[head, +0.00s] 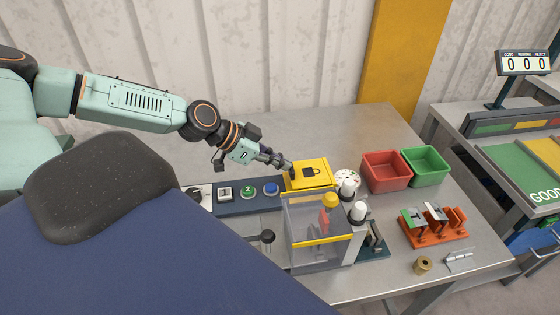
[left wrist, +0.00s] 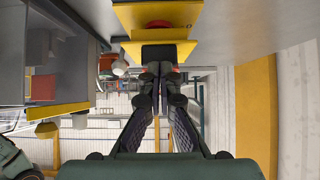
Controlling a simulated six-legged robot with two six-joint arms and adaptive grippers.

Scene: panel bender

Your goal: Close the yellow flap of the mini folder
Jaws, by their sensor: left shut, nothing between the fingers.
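My left gripper (head: 288,168) is shut and empty at the flap's left side. In the left wrist view its fingertips (left wrist: 160,74) are close to the flap's dark mark; I cannot tell whether they touch. My right gripper is not in view.
A clear guard (head: 318,222) with a yellow strip stands in front of the flap. Red (head: 386,171) and green (head: 425,166) bins stand farther right. The table behind the flap is clear.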

